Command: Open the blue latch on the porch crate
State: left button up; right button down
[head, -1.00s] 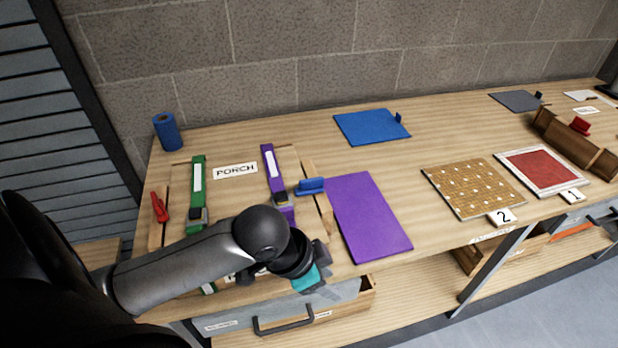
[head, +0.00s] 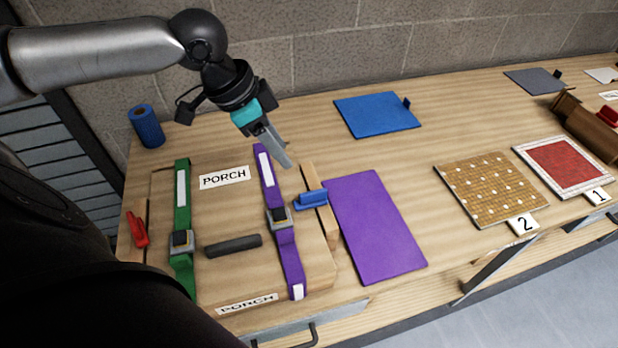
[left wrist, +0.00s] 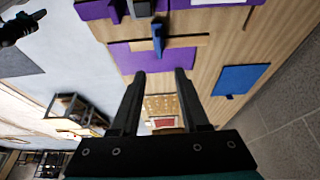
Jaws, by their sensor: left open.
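The porch crate (head: 222,222) lies on the bench at the left of the head view, with two PORCH labels and a dark handle on its lid. A green strap (head: 182,210) and a purple strap (head: 270,180) cross it, each with a buckle. The blue latch (head: 311,199) sits on its right side, and a red latch (head: 137,229) on its left. My left gripper (head: 283,160) is open and empty above the crate's far right corner, apart from the blue latch. In the left wrist view, the blue latch (left wrist: 158,40) shows beyond the open fingers (left wrist: 160,78).
A purple mat (head: 375,225) lies right of the crate, a blue mat (head: 376,115) behind it. A blue roll (head: 147,126) stands at the back left. Mosaic panels (head: 490,188) lie farther right. A dark shape (left wrist: 20,27), possibly my right gripper, shows in the left wrist view.

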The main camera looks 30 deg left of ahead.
aim_at(312, 192)
pick_arm(q)
jog(key=b+x, duration=0.1)
jog(key=x, duration=1.4)
jog(key=shift+s, duration=0.2)
pick_arm(e)
jog(key=shift+s+d+f, duration=0.2)
jog(key=shift+s+f, duration=0.1)
jog(key=shift+s, duration=0.15)
jog(key=shift+s+d+f, duration=0.2)
jog(key=shift+s+f, duration=0.05)
jog(key=shift+s, duration=0.2)
jog(key=shift+d, duration=0.1)
pick_arm(q)
jog(key=shift+c, duration=1.4)
grip_shut()
pick_arm(e)
jog(key=shift+s+d, duration=0.1)
jog(key=shift+d, duration=0.05)
